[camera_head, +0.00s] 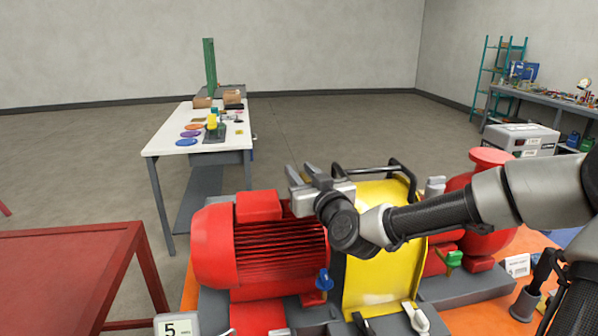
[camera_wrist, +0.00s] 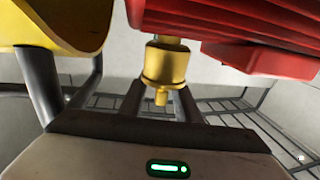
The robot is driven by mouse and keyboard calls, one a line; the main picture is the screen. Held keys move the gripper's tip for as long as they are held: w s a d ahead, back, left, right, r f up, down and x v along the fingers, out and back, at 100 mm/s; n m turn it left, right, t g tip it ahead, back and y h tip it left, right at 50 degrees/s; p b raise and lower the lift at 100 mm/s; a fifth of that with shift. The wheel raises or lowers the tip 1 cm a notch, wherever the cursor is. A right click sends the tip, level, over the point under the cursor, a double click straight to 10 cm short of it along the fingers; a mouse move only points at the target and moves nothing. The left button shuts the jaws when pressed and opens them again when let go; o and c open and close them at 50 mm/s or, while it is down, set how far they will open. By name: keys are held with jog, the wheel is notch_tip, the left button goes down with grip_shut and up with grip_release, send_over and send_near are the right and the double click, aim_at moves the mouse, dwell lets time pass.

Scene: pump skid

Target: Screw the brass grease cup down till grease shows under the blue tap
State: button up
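The brass grease cup (camera_wrist: 165,65) shows in the wrist view against the red motor, with a narrow stem at its lower end. The two fingers of my gripper (camera_wrist: 160,92) stand apart on either side of the cup's line, with clear gaps; I cannot tell how deep the cup lies between them. In the head view my gripper (camera_head: 303,177) is above the red motor (camera_head: 270,250), by the yellow guard; the cup is hidden there. The blue tap (camera_head: 324,280) is on the near side, between motor and guard. Whether grease shows under it is too small to tell.
The yellow guard (camera_head: 385,265) is close to my gripper and also fills the wrist view's upper left (camera_wrist: 60,22). A black handle rail (camera_head: 375,170) is behind it. A green tap (camera_head: 453,260) is at right. A white table (camera_head: 170,140) stands behind.

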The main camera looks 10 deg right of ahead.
jog(key=shift+w+a, duration=0.15)
jog(key=shift+w, duration=0.6)
grip_shut()
